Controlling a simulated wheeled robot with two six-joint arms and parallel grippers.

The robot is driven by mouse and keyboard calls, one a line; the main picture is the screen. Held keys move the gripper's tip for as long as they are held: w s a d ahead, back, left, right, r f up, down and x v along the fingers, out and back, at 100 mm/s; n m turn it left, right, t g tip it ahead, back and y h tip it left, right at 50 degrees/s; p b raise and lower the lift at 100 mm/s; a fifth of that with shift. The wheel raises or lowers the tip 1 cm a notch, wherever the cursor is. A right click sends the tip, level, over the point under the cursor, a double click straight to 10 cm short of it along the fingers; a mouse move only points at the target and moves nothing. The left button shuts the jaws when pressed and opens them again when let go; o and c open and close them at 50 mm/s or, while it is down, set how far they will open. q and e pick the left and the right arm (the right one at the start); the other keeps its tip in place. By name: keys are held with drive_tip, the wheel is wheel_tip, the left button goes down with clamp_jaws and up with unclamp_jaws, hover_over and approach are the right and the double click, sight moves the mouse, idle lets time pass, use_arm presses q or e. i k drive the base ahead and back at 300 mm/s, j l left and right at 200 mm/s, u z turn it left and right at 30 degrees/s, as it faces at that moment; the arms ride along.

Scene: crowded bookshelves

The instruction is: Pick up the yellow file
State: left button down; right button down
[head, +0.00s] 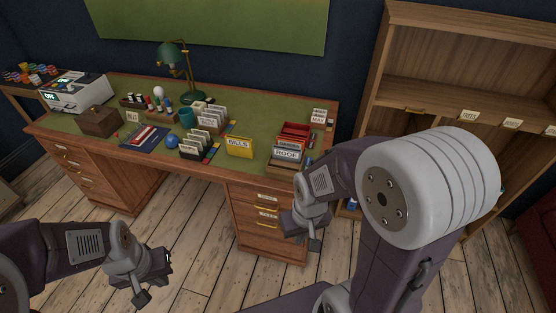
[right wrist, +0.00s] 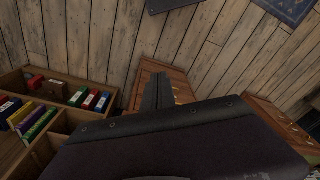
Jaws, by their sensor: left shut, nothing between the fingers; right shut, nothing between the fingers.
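The yellow file (head: 239,147), labelled "BILLS", stands on the desk's front part, right of the middle, in the head view. My right gripper (head: 312,240) hangs in front of the desk's right drawers, below and to the right of the file, apart from it. It is shut and empty. My left gripper (head: 150,285) is over the floor at the lower left, shut and empty, far from the file. I cannot make out the yellow file in the right wrist view.
The green-topped desk (head: 262,113) also holds card racks (head: 192,148), a blue ball (head: 172,141), a lamp (head: 172,55) and a red tray (head: 294,131) behind a "ROOF" file (head: 287,154). A bookshelf (head: 440,60) stands right. Wooden floor (head: 200,235) lies open in front.

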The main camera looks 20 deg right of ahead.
sight(235, 146)
drive_tip(key=i+l+u, duration=0.55)
drive_tip(key=u, duration=0.2)
drive_tip(key=i+l+u, duration=0.15)
drive_tip(key=l+u, duration=0.2)
drive_tip(key=l, duration=0.1)
